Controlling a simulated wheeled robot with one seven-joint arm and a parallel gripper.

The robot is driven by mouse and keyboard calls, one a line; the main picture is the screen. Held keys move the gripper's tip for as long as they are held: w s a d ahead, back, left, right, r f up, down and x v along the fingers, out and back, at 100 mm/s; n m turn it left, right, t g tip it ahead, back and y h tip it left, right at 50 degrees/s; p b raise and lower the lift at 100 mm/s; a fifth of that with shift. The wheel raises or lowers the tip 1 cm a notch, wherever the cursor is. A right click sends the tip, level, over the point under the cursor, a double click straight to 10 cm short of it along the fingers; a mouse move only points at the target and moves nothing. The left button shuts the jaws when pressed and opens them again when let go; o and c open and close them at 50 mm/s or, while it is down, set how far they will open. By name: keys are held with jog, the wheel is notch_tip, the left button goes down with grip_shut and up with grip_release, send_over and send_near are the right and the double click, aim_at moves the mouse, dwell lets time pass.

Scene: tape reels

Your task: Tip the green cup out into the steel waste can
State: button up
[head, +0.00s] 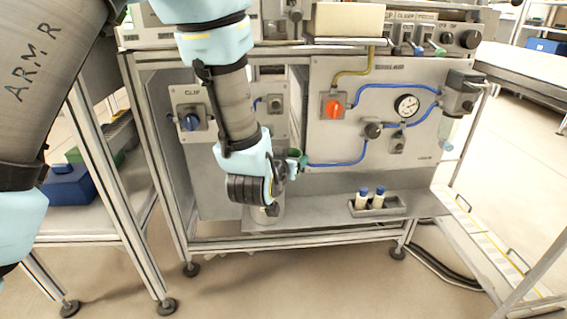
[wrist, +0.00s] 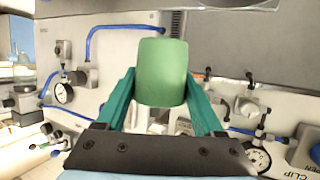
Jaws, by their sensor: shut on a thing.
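The green cup (head: 298,156) is in my gripper (head: 289,167), in front of the grey panel at the middle of the head view. In the wrist view, the cup (wrist: 162,72) fills the space between the two teal fingers of my gripper (wrist: 161,88), which are shut on its sides. The cup's inside does not show. A pale grey cylinder, which looks like the steel waste can (head: 266,217), stands on the lower shelf below my gripper. My wrist hides most of it, including its mouth.
A grey rack (head: 378,211) with two blue-capped white bottles (head: 362,197) stands to the right on the shelf. Behind are an orange knob (head: 333,108), a gauge (head: 406,105) and blue hoses. The shelf between can and rack looks clear.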

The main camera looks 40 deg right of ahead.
jog(key=shift+w+a+f+n+g, duration=0.3)
jog(key=shift+w+f+n+g, duration=0.35)
jog(key=shift+n, duration=0.35)
jog(key=n+g, duration=0.1)
jog(key=w+f+n+h, duration=0.1)
jog(key=shift+a+f+n+g, duration=0.2)
jog(key=shift+f+n+g, duration=0.05)
jog(key=shift+n+g, duration=0.15)
jog(key=n+g+h, duration=0.1)
jog(key=n, duration=0.2)
jog(key=w+f+n+g+h, duration=0.1)
jog(key=n+h, duration=0.1)
jog(key=n, duration=0.2)
jog(key=w+f+n+g+h, duration=0.1)
jog(key=n+g, duration=0.1)
jog(key=n, duration=0.2)
jog(key=shift+a+f+h, duration=0.25)
jog(key=shift+a+h, duration=0.05)
jog(key=shift+a, duration=0.05)
jog(key=shift+r, duration=0.1)
